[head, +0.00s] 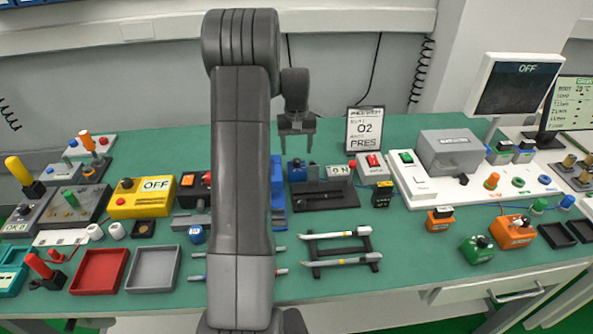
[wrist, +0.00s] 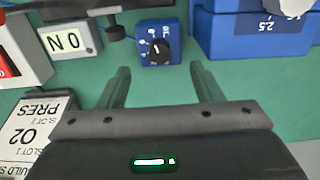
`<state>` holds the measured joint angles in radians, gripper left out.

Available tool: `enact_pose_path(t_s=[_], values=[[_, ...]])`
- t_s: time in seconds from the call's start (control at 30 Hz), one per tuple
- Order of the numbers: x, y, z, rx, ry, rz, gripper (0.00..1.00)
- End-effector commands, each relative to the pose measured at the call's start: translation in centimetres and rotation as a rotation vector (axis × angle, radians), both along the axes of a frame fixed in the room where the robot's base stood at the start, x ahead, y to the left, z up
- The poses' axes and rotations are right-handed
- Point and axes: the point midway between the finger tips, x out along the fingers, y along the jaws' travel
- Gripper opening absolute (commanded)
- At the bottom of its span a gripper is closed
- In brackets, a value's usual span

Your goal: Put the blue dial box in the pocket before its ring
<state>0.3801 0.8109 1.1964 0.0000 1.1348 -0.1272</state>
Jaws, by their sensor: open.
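Black open pockets (head: 553,242) lie at the right front of the bench. A blue ring (head: 545,180) lies on the white panel behind them; which pocket pairs with it I cannot tell.
A PRES sign (head: 364,131) and a white ON block (head: 338,171) stand right of the box. Larger blue blocks (head: 278,180) stand left of it. A green dial box (head: 477,249) and an orange dial box (head: 512,233) stand near the pockets.

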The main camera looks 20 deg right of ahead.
Motion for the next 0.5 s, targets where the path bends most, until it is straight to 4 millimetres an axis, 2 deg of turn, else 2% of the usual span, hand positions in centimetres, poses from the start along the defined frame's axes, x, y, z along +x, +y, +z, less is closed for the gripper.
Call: enact_pose_path(t_s=[0.17,0.33,0.5], values=[[-0.2,0.1,-1.1,0.001,0.003,0.0,0.6],[-1.0,0.3,-3.5,0.002,0.004,-0.001,0.6],[-0.9,0.3,-5.5,0.0,0.001,-0.001,0.6]])
